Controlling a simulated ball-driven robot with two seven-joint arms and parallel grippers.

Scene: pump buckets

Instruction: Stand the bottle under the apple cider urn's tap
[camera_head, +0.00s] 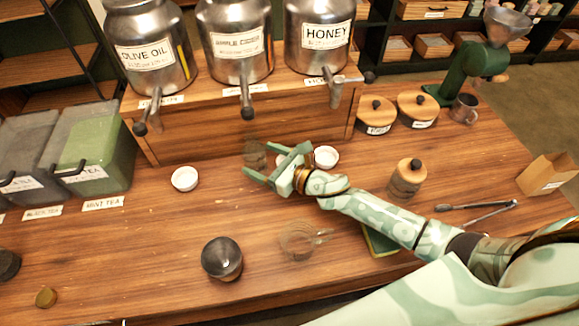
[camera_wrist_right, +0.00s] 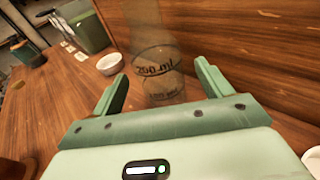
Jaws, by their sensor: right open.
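The clear bottle (camera_head: 255,153) stands upright on the counter, below the tap (camera_head: 247,110) of the middle metal urn (camera_head: 235,45), whose label looks like apple cider. The right wrist view shows the bottle (camera_wrist_right: 158,65) with volume marks, between the lines of the two fingers. My right gripper (camera_head: 260,161) is open at the bottle, one finger on each side in the wrist view (camera_wrist_right: 160,85). I cannot tell whether a finger touches it. My left gripper is not in view.
Olive oil (camera_head: 148,48) and honey (camera_head: 320,35) urns flank the middle one on a wooden stand (camera_head: 250,120). White bowls stand left (camera_head: 185,178) and right (camera_head: 326,157) of the gripper. A glass jug (camera_head: 298,240) and a dark-lidded jar (camera_head: 222,258) stand nearer the front.

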